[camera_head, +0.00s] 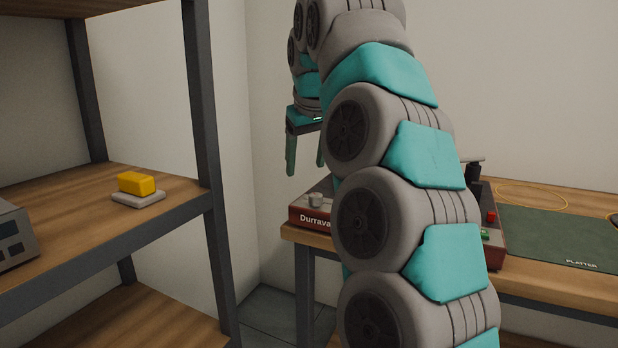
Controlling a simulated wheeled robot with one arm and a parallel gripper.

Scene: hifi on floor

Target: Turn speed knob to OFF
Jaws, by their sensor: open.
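A red turntable-like device marked "Durrava" (311,220) sits on the wooden table, mostly hidden behind my arm. A light grey round knob (316,199) shows on its top at the left front corner; its marking cannot be read, and I cannot tell whether it is the speed knob. A red button (491,216) and a green part (486,234) show at its right end. My gripper (305,171) points down with teal fingers, open and empty. In the picture it is just above the grey knob and apart from it.
The wooden table (545,262) carries a green mat (565,238) marked "PLATTER" and a thin yellow ring (532,196). At left, a shelf (75,240) holds a yellow block (136,183) on a grey pad and a grey box (14,238). A gap separates shelf and table.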

